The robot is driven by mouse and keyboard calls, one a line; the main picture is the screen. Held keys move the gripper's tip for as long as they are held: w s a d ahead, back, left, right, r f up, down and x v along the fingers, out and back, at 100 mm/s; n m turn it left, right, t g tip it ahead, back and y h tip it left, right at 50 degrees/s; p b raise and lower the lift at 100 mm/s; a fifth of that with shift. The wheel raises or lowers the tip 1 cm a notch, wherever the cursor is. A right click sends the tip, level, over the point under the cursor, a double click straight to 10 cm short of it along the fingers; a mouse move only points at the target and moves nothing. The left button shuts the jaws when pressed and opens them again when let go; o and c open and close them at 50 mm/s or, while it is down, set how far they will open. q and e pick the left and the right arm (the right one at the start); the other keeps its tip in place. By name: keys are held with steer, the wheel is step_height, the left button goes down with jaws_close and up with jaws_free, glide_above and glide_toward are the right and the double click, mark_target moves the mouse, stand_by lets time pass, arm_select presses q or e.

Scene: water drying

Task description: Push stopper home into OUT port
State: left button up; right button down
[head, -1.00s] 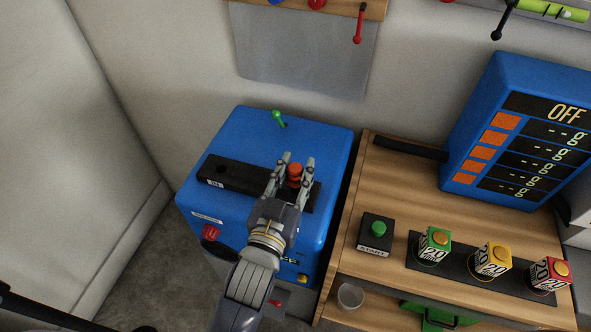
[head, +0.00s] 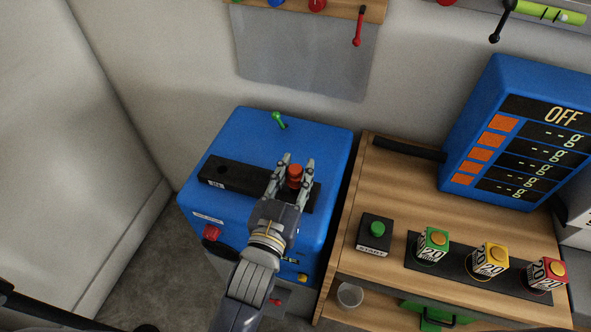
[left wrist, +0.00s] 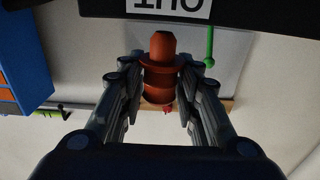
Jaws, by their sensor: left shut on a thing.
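The orange-red stopper (head: 295,182) is between the fingers of my left gripper (head: 297,162), which is shut on it above the right part of the black strip (head: 245,181) on the blue box. In the left wrist view the stopper (left wrist: 161,62) shows with its narrow end toward the black strip (left wrist: 100,13) and the upside-down OUT label (left wrist: 186,7). The OUT port itself is hidden, so I cannot tell whether the stopper touches it. My right gripper is not in view.
The blue box (head: 265,128) has a green lever (head: 279,120) on top and a red knob (head: 212,231) in front. To its right, a wooden bench (head: 400,190) holds a START button (head: 377,229), several coloured blocks and a blue display (head: 480,120) reading OFF.

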mark_target(295, 184)
arm_select(q)
steer(key=shift+f+b, duration=0.9)
steer(key=shift+f, duration=0.7)
steer(key=o, duration=1)
steer(key=shift+o, duration=0.2)
steer(key=shift+s, duration=0.15)
steer(key=v, duration=1.1)
steer(key=shift+s, duration=0.35)
steer(key=shift+a, duration=0.15)
